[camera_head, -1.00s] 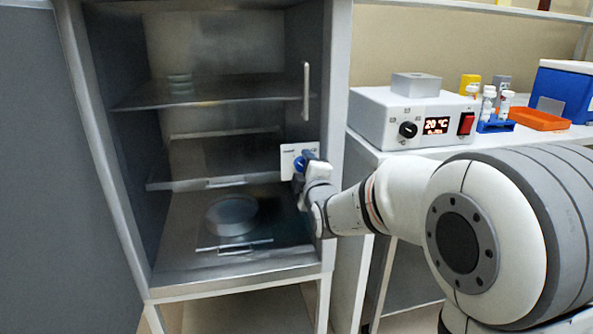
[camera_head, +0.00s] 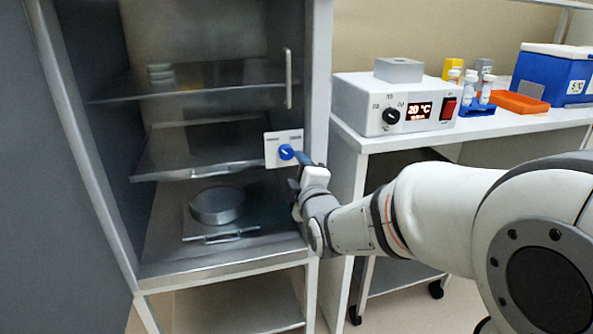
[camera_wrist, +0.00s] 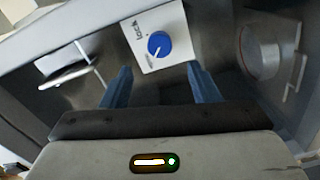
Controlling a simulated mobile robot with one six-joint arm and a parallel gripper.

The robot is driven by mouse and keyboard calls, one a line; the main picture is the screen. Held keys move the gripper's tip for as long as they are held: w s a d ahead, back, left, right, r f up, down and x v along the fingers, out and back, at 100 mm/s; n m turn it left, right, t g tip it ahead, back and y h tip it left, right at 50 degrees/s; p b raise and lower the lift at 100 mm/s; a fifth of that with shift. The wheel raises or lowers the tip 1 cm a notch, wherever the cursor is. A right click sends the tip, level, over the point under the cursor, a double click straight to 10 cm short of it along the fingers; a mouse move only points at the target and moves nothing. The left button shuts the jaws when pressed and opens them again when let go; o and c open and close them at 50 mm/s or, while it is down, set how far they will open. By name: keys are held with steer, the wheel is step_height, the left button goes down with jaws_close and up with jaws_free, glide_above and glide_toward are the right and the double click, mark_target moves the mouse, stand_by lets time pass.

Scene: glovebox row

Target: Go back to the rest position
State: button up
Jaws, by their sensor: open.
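My gripper (camera_wrist: 160,85) is open, its two blue fingers apart with nothing between them. In the wrist view a blue round knob (camera_wrist: 159,44) on a white plate (camera_wrist: 141,37) lies beyond the fingertips, apart from them. In the head view the gripper (camera_head: 303,163) is by the right front edge of the glass-fronted cabinet, just right of the blue knob (camera_head: 286,152) and its white plate (camera_head: 271,160). Whether it touches the knob there cannot be told. My arm reaches in from the right.
The cabinet has shelves (camera_head: 195,147) and a round metal dish (camera_head: 217,205) on a low tray (camera_head: 205,232). A vertical handle (camera_head: 289,78) is above the knob. A heater unit (camera_head: 383,105) stands on the white bench (camera_head: 440,135), with a blue box (camera_head: 550,72) and orange tray (camera_head: 518,102).

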steer(key=shift+r, duration=0.1)
steer(key=s+d+r+m+g+h+p, duration=0.1)
steer(key=s+d+r+m+g+p, duration=0.4)
steer(key=s+p, duration=0.4)
steer(key=s+d+r+m+g+h+p, duration=0.2)
steer(key=s+d+r+m+g+p, duration=0.3)
steer(key=p, duration=0.6)
steer(key=s+d+r+m+g+h+p, duration=0.2)
steer(key=s+d+r+m+g+p, duration=0.2)
steer(key=s+r+m+p, duration=0.4)
steer(key=s+p, duration=0.3)
steer(key=s, duration=0.1)
steer(key=shift+s+d+r+g, duration=0.15)
steer(key=shift+s+d+g, duration=0.15)
steer(key=shift+d+g, duration=0.1)
steer(key=shift+c, duration=0.5)
